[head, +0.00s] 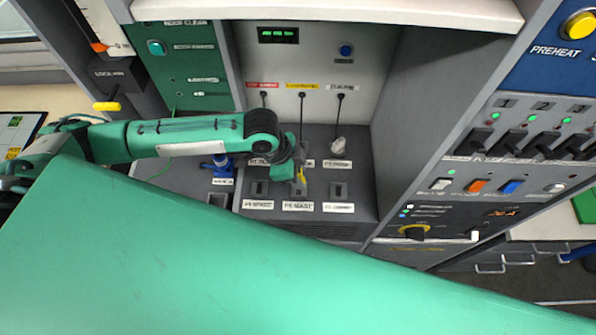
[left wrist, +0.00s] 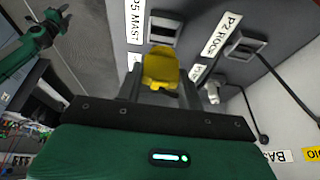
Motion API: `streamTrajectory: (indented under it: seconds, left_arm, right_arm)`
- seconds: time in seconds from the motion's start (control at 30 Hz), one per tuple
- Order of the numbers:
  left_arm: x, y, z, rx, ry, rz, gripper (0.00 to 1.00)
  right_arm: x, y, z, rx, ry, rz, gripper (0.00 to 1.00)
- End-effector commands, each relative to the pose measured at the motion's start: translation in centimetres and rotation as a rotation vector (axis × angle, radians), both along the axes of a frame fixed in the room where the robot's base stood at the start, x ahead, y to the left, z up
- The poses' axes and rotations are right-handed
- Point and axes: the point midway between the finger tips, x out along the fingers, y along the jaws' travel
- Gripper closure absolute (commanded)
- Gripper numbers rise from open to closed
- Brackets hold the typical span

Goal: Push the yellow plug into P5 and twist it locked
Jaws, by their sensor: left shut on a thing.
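The yellow plug (head: 300,176) is held by my left gripper (head: 296,178) over the front middle socket, labelled P5 MAST (head: 298,206). In the left wrist view the yellow plug (left wrist: 160,66) sits between the two dark fingers, which are shut on it. The P5 socket (left wrist: 164,27) shows just beyond the plug, with part of its mouth visible. The plug appears apart from the socket, and the depth of the gap is hard to judge. My right gripper cannot be made out; a large green link of mine covers the lower head view.
Beside P5 are empty sockets on the left (head: 259,187) and right (head: 338,189). A white plug (head: 338,145) stands in the back right socket, with its cable rising to the wall. A blue connector (head: 220,163) lies to the left. A switch console (head: 480,160) bounds the right side.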

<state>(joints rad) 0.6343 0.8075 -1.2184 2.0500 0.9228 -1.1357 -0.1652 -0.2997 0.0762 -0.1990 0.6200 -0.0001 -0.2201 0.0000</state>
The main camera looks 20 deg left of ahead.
Motion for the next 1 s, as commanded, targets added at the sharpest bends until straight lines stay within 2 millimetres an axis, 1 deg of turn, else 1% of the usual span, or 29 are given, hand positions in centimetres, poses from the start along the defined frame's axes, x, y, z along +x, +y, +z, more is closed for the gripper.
streamTrajectory:
  seconds: [0.03,0.13,0.43,0.5,0.73,1.0]
  left_arm:
    - [0.0,0.0,-0.5,0.0,0.0,0.0,0.85]
    - [0.0,0.0,-0.9,0.0,0.0,0.0,0.85]
    - [0.0,0.0,-2.2,0.0,0.0,0.001,0.85]
    - [0.0,0.0,-2.3,0.0,0.0,0.001,0.85]
    - [0.0,0.0,-3.2,-0.001,0.0,0.001,0.85]
    - [0.0,0.0,-3.3,-0.001,0.0,0.001,0.85]
  right_arm:
    - [0.0,0.5,-0.5,0.005,0.0,0.0,0.64]
    - [0.0,0.8,-1.0,0.008,0.0,0.002,0.64]
    - [0.0,0.0,-2.5,0.0,0.0,0.004,0.64]
    - [0.0,-0.2,-2.3,-0.002,0.0,0.003,0.64]
    - [0.0,-0.7,-2.3,-0.007,-0.001,0.001,0.64]
    - [0.0,-0.7,-2.3,-0.007,-0.001,0.001,0.64]
